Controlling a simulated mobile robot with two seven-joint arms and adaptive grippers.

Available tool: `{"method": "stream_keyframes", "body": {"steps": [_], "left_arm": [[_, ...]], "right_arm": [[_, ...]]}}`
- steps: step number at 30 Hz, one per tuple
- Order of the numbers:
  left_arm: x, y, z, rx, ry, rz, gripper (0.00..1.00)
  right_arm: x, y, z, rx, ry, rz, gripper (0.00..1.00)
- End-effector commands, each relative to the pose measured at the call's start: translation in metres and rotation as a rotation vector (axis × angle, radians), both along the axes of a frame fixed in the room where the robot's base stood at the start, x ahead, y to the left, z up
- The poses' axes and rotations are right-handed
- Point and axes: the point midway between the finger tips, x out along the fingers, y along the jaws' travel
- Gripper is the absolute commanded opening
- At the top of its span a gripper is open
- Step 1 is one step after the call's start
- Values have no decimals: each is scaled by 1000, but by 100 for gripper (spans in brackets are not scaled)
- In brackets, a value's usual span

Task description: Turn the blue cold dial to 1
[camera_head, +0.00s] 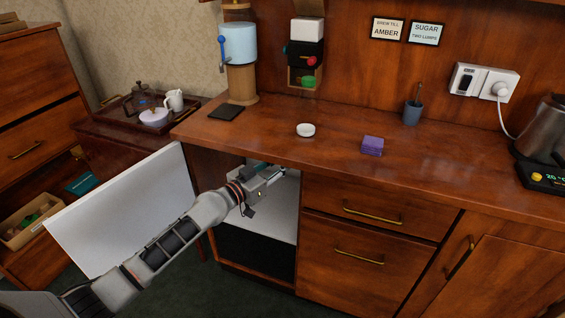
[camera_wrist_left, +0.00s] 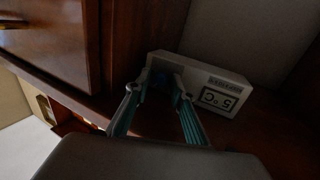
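The blue cold dial (camera_wrist_left: 160,79) is on the front of a white control box (camera_wrist_left: 205,85) in the left wrist view. The box has a small display (camera_wrist_left: 221,99) reading 5 °C, seen sideways. My left gripper (camera_wrist_left: 156,84) has its two fingers spread, one on each side of the dial. I cannot tell whether they touch it. The dial's pointer and markings are hidden or too dark to read. In the head view, my left gripper (camera_head: 268,176) reaches into an open cabinet under the counter, and the dial is not visible there. My right gripper is not in view.
The white cabinet door (camera_head: 125,210) stands open to the left beside my left arm. The counter (camera_head: 335,150) overhangs the opening. Drawers (camera_head: 350,250) close off the right side. A white lid (camera_head: 305,130) and purple block (camera_head: 372,146) lie on the counter.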

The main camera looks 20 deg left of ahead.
Motion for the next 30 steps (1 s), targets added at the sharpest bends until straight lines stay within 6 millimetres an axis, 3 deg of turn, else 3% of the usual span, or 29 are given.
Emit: {"method": "stream_keyframes", "body": {"steps": [2, 5, 6, 20, 30], "left_arm": [[0, 0, 0, 0, 0, 0, 23], [0, 0, 0, 0, 0, 0, 2], [0, 0, 0, 0, 0, 0, 0], [-1, 0, -8, -73, 8, -1, 0], [-2, -1, -19, -337, 25, 1, 0]], "right_arm": [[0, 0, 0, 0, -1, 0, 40], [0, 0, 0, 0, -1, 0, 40], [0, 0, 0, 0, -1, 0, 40], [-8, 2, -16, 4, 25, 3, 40], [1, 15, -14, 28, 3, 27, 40]]}}
